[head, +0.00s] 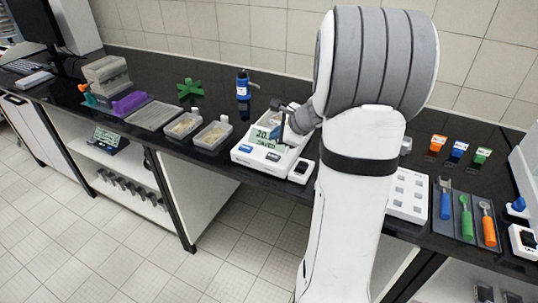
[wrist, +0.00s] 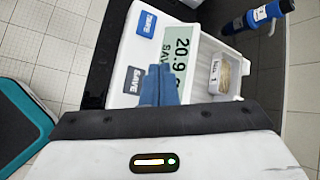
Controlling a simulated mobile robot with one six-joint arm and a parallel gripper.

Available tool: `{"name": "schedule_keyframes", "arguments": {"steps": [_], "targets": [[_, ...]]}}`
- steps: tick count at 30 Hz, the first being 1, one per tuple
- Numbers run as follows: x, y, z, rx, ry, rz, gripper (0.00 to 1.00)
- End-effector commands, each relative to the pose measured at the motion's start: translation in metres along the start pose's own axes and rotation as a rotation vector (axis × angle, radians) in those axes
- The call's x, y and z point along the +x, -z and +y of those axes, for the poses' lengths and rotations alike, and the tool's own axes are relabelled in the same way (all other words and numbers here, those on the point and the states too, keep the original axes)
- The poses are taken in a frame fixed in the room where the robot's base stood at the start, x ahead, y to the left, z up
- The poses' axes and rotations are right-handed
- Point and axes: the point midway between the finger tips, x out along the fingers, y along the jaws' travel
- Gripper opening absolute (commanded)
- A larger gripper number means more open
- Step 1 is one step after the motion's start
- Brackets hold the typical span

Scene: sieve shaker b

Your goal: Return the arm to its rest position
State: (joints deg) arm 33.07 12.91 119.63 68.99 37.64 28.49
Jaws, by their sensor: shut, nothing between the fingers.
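My arm (head: 350,190) stands in front of the bench in the head view, with its bulky joint at the top. My gripper (head: 283,138) is over the white balance (head: 243,158), near its display. In the wrist view the blue-grey fingers of my gripper (wrist: 158,72) are closed together with nothing between them. They cover part of the display (wrist: 182,42) of the balance (wrist: 125,50), which shows digits starting 20. Whether the fingertips touch the balance is unclear.
A small container (wrist: 218,72) holding tan material sits in the balance's tray. A blue bottle (head: 243,85) stands behind the balance. Sample trays (head: 212,135) lie to its left.

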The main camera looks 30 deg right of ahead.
Motion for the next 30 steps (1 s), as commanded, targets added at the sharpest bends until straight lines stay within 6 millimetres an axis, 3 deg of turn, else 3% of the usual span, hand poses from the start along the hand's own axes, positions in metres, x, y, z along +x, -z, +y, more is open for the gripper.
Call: {"name": "schedule_keyframes", "arguments": {"steps": [22, 26, 30], "targets": [[0.0, -0.003, 0.002, -0.012, -0.004, -0.002, 0.0], [-0.014, -0.048, 0.034, -0.258, -0.092, -0.025, 0.0], [-0.043, -0.102, 0.096, -0.681, -0.239, -0.057, 0.0]]}}
